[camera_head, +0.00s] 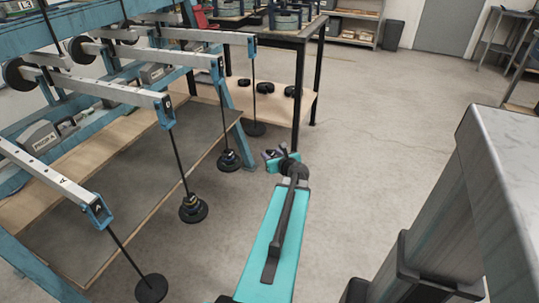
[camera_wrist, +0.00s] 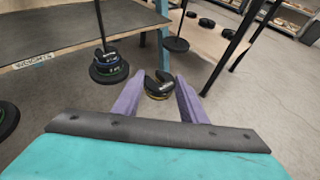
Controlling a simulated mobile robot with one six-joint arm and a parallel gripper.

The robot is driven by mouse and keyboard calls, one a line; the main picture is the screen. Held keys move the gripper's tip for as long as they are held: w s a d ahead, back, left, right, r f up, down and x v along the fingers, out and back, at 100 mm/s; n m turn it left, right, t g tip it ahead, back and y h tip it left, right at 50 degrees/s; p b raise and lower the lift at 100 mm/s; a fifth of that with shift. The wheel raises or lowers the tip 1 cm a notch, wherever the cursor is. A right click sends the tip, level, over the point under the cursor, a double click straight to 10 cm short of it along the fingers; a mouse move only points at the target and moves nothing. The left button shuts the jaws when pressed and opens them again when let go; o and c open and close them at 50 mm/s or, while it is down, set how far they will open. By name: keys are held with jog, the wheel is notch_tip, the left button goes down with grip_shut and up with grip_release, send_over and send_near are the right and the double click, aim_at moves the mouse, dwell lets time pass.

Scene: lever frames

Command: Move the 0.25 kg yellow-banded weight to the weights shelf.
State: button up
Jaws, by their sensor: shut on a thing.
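My gripper (camera_wrist: 160,79) has purple fingers, shut on a dark slotted weight (camera_wrist: 158,94) with a yellowish band; the weight sits between the fingertips. In the head view my gripper (camera_head: 279,155) is in front of the lever frames, above the floor, and the held weight is hard to make out. The grey shelf low on the blue frame (camera_head: 105,170) has an edge label that reads "WEIGHTS" in the wrist view (camera_wrist: 38,62), left of my gripper.
Weight hangers hang from the levers: one with stacked weights (camera_head: 193,211), another stack (camera_head: 229,162), and bare plates (camera_head: 151,289) and (camera_head: 255,129). A wooden under-table shelf (camera_head: 262,76) holds several black weights. Floor between is open.

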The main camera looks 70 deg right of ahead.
jog(key=shift+s, duration=1.65)
notch_tip(320, 180, up, 14)
jog(key=p, duration=1.4)
jog(key=shift+r, duration=0.25)
jog(key=shift+s, duration=0.15)
